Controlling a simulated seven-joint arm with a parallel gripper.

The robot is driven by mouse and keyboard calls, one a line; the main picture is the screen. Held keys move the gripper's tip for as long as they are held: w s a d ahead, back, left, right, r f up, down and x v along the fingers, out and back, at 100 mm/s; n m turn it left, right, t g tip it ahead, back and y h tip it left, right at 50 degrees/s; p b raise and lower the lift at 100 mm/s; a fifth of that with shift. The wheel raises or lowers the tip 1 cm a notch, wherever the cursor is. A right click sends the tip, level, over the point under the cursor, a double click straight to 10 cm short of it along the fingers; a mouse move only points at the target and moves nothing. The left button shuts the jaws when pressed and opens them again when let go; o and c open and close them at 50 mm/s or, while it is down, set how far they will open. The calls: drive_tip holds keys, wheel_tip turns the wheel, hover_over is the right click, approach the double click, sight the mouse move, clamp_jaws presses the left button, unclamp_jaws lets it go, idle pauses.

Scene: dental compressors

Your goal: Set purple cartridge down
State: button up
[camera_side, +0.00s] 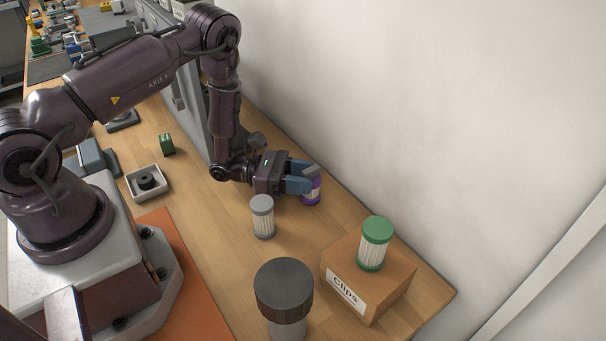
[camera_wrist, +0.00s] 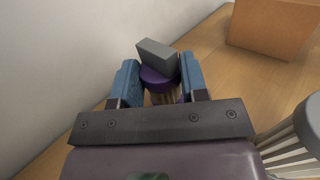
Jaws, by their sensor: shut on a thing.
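The purple cartridge (camera_side: 311,191) stands upright at the wooden table's wall side, low at the table surface. Whether its base touches the wood cannot be told for sure. My gripper (camera_side: 303,180) is shut on it, with blue fingers on either side. In the wrist view the cartridge's purple cap (camera_wrist: 158,79) shows between the fingers of my gripper (camera_wrist: 160,85). A small grey block (camera_wrist: 157,57) lies on or against the cap, and it also shows in the side view (camera_side: 312,171). The cartridge's lower part is mostly hidden.
A grey-capped cartridge (camera_side: 262,217) stands close by, front left of my gripper. A green-capped cartridge (camera_side: 375,244) stands on a cardboard box (camera_side: 390,290) labelled Clips. A dark-topped cylinder (camera_side: 284,289) stands in front. A white wall (camera_side: 420,90) runs along the table's far edge.

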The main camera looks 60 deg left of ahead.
drive_tip(key=shift+f, duration=0.3)
drive_tip(key=o, duration=1)
drive_tip(key=shift+a, duration=0.1)
drive_tip(key=shift+s+a, duration=0.25)
drive_tip(key=shift+s, duration=0.05)
drive_tip(key=v, duration=0.4)
drive_tip(key=shift+s+a+r, duration=0.1)
drive_tip(key=shift+a+r, duration=0.05)
drive_tip(key=shift+r, duration=3.3)
